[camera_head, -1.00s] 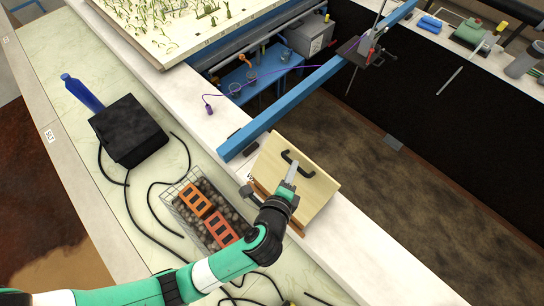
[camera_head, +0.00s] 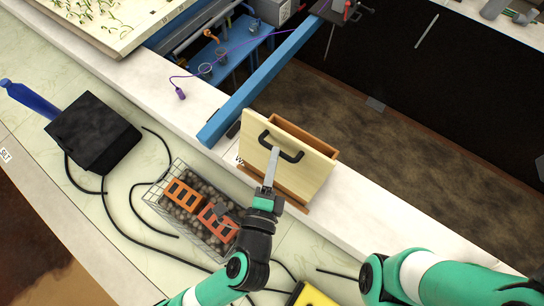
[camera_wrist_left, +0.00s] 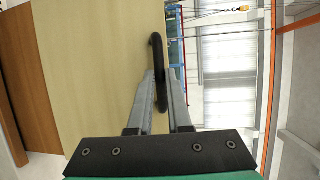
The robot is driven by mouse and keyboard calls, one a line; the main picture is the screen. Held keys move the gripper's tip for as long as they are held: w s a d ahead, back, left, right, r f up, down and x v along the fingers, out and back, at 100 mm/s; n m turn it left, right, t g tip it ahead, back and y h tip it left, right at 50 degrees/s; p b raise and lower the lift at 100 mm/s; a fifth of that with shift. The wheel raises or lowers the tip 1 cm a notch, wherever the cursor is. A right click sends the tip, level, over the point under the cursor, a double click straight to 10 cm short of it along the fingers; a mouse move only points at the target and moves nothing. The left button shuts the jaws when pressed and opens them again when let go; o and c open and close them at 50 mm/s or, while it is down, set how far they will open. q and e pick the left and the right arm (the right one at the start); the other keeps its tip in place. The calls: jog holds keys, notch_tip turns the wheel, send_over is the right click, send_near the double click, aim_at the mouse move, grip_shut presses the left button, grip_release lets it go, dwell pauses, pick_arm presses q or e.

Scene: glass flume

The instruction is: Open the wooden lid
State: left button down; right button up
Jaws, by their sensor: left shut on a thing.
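The pale wooden lid (camera_head: 312,176) stands tilted up, with the brown inside of its wooden box (camera_head: 306,136) showing behind its top edge. In the left wrist view the lid (camera_wrist_left: 95,60) fills the left and middle. Its black handle (camera_head: 292,155) also shows edge-on in the wrist view (camera_wrist_left: 162,60). My left gripper (camera_head: 272,158) is shut on the handle; in the wrist view its two fingers (camera_wrist_left: 163,88) lie on either side of it. My right arm shows at the lower right, but its gripper is out of view.
A wire basket (camera_head: 160,207) with stones and orange bricks (camera_head: 184,193) stands near my left arm. A blue beam (camera_head: 255,90) runs past the box's far left. A black box (camera_head: 93,133) and loose cables lie at left. White ledge (camera_head: 365,215) is clear at right.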

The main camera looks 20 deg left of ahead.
pick_arm(q)
jog(key=c, duration=0.8)
grip_release()
jog(key=shift+c, duration=0.2)
jog(key=shift+s, duration=0.15)
jog(key=s+d+r+b, duration=0.1)
jog(key=s, duration=1)
jog(key=shift+s+r, duration=0.15)
jog(key=shift+r, duration=0.05)
jog(key=shift+d, duration=0.1)
